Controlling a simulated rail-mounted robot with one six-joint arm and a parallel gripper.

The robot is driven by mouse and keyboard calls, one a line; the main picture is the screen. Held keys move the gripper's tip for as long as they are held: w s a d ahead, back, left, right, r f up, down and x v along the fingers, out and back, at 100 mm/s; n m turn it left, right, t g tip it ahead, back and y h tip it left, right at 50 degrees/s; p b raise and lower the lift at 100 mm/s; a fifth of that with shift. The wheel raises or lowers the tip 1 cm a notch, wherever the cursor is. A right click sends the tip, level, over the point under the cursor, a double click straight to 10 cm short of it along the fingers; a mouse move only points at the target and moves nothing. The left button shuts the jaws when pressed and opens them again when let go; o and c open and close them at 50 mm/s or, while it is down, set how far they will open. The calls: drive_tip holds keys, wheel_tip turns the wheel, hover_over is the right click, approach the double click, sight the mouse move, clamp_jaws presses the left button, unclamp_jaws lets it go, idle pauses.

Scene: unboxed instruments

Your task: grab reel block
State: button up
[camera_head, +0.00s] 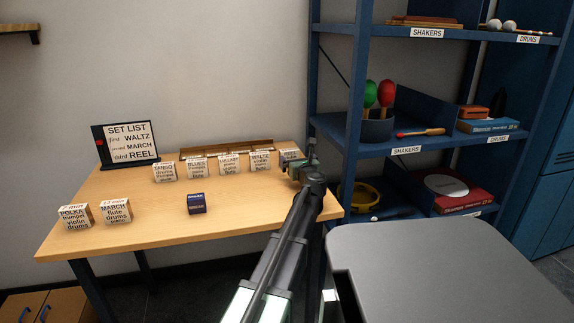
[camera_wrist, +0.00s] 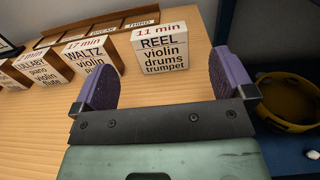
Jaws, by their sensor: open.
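The reel block (camera_wrist: 160,49) is a white cube in the wrist view, marked "11 min REEL violin drums trumpet". It stands upright on the wooden table, ahead of my gripper (camera_wrist: 166,80) and between the lines of its two purple fingers. The fingers are open and empty, and the block appears to be just beyond their tips. In the head view the reel block (camera_head: 289,155) is at the right end of the back row, partly hidden by my gripper (camera_head: 303,166).
The waltz block (camera_wrist: 92,58) stands left of the reel block, with the lullaby block (camera_wrist: 44,66) further left. A slotted wooden rack (camera_head: 226,149) lies behind. A set list sign (camera_head: 127,143) stands at the left. A blue shelf (camera_head: 345,130) rises close on the right.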

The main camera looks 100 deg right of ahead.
sight(290, 152)
drive_tip(key=x, duration=1)
drive_tip(key=shift+w, duration=0.1)
drive_tip(key=shift+a, duration=0.1)
drive_tip(key=shift+c, duration=0.5)
drive_tip(key=c, duration=0.8)
drive_tip(key=shift+o, duration=0.2)
wheel_tip(290, 152, up, 20)
drive_tip(key=p, duration=2)
